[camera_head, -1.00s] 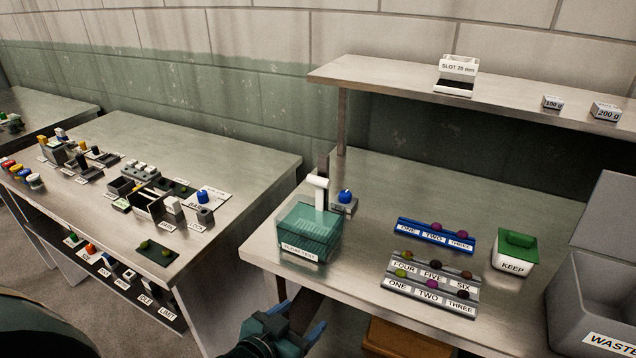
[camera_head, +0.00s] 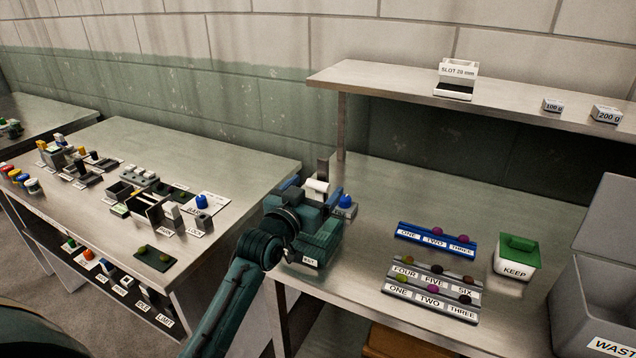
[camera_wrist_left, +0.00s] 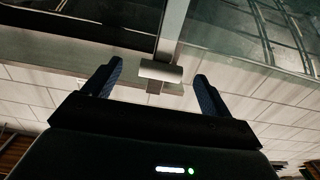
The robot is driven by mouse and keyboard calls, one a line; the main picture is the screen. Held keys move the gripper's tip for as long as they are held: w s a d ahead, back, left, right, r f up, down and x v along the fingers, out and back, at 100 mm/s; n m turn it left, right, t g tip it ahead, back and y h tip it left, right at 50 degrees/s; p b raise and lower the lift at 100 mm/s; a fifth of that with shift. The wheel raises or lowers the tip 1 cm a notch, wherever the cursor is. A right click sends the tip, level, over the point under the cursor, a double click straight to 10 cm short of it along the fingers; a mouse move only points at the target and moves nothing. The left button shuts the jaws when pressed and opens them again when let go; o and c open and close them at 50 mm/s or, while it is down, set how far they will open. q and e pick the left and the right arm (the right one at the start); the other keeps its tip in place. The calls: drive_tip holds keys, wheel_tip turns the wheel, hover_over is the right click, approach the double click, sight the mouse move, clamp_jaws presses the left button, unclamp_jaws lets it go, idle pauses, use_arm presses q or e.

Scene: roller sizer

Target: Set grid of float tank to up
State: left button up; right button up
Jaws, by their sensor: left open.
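The float tank (camera_head: 311,262) is a green see-through box with a label at the left corner of the right table; my left arm and gripper hide most of it. Its white handle (camera_head: 317,186) shows on a dark upright post (camera_head: 323,168) behind the tank. My left gripper (camera_head: 308,186) is over the tank, open, with its fingers at the handle. In the left wrist view the white handle (camera_wrist_left: 161,71) lies between the two spread fingers (camera_wrist_left: 158,82), apart from both. The grid inside the tank is hidden. My right gripper is not in view.
Blue and grey labelled racks (camera_head: 436,239), a green-lidded KEEP box (camera_head: 515,258) and a grey waste bin (camera_head: 590,300) are farther right. A shelf (camera_head: 400,84) runs above the table's back.

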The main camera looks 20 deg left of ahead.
use_arm(q)
drive_tip(key=shift+w+d, duration=0.1)
drive_tip(key=shift+w, duration=1.05)
drive_tip(key=shift+c, duration=0.3)
